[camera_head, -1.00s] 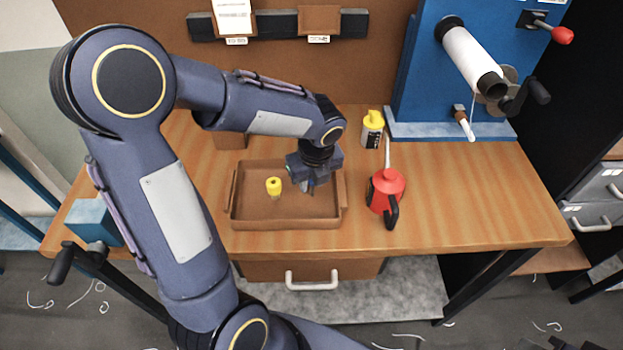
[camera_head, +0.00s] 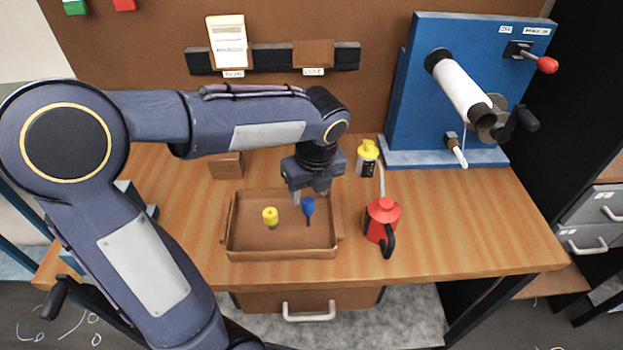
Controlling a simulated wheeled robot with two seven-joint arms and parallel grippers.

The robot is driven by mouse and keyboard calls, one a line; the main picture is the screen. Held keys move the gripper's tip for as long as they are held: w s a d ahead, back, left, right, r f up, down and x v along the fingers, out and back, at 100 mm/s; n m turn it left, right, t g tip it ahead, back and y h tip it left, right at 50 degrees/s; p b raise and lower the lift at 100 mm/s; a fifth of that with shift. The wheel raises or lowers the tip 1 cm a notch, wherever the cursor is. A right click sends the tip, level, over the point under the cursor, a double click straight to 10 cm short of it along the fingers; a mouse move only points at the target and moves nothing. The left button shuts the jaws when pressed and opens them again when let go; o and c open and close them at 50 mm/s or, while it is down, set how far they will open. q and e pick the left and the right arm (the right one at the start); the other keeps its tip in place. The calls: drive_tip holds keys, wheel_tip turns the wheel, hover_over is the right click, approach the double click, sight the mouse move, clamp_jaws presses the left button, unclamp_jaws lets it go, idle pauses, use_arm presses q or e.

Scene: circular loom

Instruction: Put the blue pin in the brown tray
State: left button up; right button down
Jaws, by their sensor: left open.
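The blue pin (camera_head: 308,207) is inside the brown tray (camera_head: 281,253), right of its middle. It has a wide blue head and a thin dark shank. My left gripper (camera_head: 312,193) is open just above and behind the pin's head, over the back right part of the tray. From this view I cannot tell whether a fingertip touches the pin. A yellow pin (camera_head: 270,216) is also in the tray, left of the blue one. My right gripper is not in view.
A red oil can (camera_head: 382,220) stands right of the tray, with a yellow-capped bottle (camera_head: 367,160) behind it. A small brown block (camera_head: 226,166) sits behind the tray. The blue loom machine (camera_head: 405,100) stands at the back right. The table's right front is clear.

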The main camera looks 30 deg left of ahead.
use_arm(q)
drive_tip(key=s+d+n+t+h, duration=0.1)
drive_tip(key=s+n+t+h, duration=0.1)
drive_tip(key=s+n, duration=0.6)
drive_tip(key=s+d+r+n+t+h, duration=0.1)
drive_tip(key=s+n, duration=0.7)
drive_tip(key=n, duration=1.1)
drive_tip(key=shift+s+d+t+h, duration=0.15)
drive_tip(key=shift+d+t+h, duration=0.55)
drive_tip(key=shift+h, duration=0.5)
